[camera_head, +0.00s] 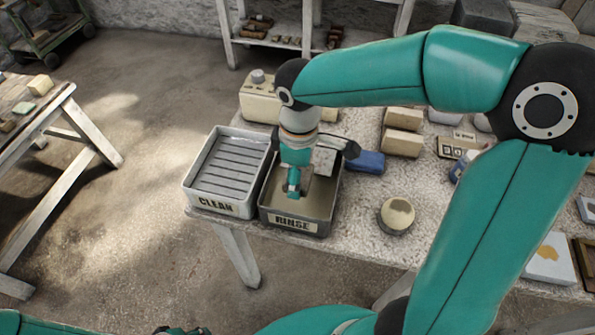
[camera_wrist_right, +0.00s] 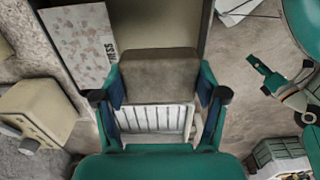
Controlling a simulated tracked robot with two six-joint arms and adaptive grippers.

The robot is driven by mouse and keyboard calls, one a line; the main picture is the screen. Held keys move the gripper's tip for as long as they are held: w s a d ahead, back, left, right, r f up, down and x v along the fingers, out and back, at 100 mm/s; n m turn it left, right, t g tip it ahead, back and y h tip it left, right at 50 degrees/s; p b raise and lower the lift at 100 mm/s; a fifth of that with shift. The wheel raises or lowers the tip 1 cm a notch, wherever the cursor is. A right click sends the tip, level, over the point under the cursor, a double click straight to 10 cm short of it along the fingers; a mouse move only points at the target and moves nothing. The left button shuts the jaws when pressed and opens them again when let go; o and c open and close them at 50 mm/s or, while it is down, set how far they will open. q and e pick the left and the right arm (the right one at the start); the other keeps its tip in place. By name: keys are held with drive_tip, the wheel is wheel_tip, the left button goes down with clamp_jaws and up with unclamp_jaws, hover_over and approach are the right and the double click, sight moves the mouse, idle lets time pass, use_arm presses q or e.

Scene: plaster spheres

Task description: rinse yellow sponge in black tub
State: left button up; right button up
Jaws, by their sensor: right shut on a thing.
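The black tub (camera_head: 325,213) labelled RINSE stands at the near left edge of the table, with brownish content inside. My right gripper (camera_head: 293,187) points down into this tub. In the right wrist view, my right gripper (camera_wrist_right: 157,98) is shut on a block-shaped sponge (camera_wrist_right: 158,66), which looks grey-brown rather than clear yellow. In the head view the sponge is not clear behind the fingers. My left gripper is small and partly visible at the right of the wrist view (camera_wrist_right: 272,80); its opening is unclear.
A slatted tray (camera_head: 189,177) labelled CLEAN stands directly left of the tub. A beige canister (camera_head: 259,103) is behind, a blue block (camera_head: 367,162) right of the tub, and a round pot (camera_head: 396,216) farther right. Tan blocks (camera_head: 402,143) lie behind. A bench (camera_head: 68,90) stands left.

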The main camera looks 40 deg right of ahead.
drive_tip(key=shift+s+f+b, duration=0.1)
drive_tip(key=shift+f+b, duration=2.15)
drive_tip(key=shift+f, duration=0.8)
drive_tip(key=shift+f+b, duration=0.35)
drive_tip(key=shift+f, duration=0.15)
wheel_tip(320, 180, up, 7)
drive_tip(key=p, duration=0.6)
drive_tip(key=shift+r, duration=0.1)
